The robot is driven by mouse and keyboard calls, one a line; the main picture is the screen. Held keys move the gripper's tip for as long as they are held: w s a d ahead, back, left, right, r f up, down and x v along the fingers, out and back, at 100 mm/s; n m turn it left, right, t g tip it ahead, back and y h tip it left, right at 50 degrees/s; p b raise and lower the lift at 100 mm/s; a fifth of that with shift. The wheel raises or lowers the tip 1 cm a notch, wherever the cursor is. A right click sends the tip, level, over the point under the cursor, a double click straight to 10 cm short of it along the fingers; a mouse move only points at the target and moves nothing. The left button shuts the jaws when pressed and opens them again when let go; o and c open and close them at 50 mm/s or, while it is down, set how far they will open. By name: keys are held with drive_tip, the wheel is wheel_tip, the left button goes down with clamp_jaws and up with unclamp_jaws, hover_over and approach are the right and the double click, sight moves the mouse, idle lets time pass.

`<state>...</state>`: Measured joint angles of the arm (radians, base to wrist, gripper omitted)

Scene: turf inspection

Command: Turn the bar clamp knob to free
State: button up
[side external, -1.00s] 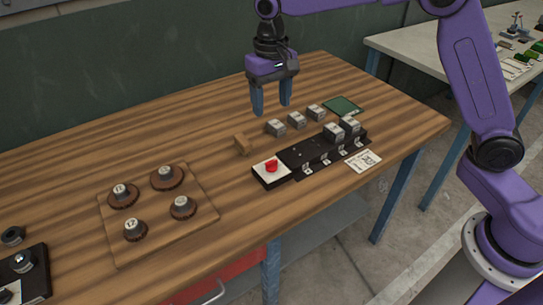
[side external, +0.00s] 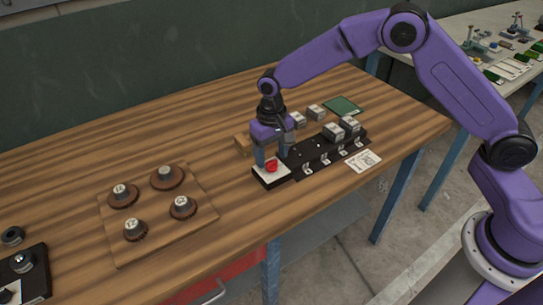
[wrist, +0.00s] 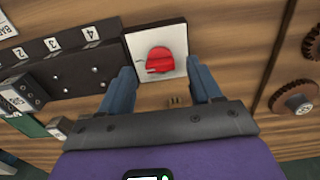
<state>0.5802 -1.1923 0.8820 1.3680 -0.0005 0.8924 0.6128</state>
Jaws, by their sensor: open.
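The red knob (side external: 271,166) sits on a white plate (side external: 262,176) at the left end of a black bar fixture (side external: 306,160). In the wrist view the red knob (wrist: 159,60) is round with a raised grip, and a small dark mark lies at its left on the white plate (wrist: 142,41). My gripper (side external: 272,164) points down over the plate. Its blue fingers (wrist: 164,84) are open, one on each side of the knob, apart from it in the wrist view. Nothing is between them but the knob.
Grey blocks (side external: 334,132) stand on the fixture's right end, and more (side external: 316,112) stand behind it. A small wooden block (side external: 242,143) is close behind my gripper. A board with several numbered gears (side external: 205,220) lies to the left. A paper card (side external: 363,161) lies in front.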

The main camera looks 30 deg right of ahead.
drive_tip(key=shift+f, duration=0.65)
drive_tip(key=c, duration=1.1)
drive_tip(key=shift+o, duration=0.2)
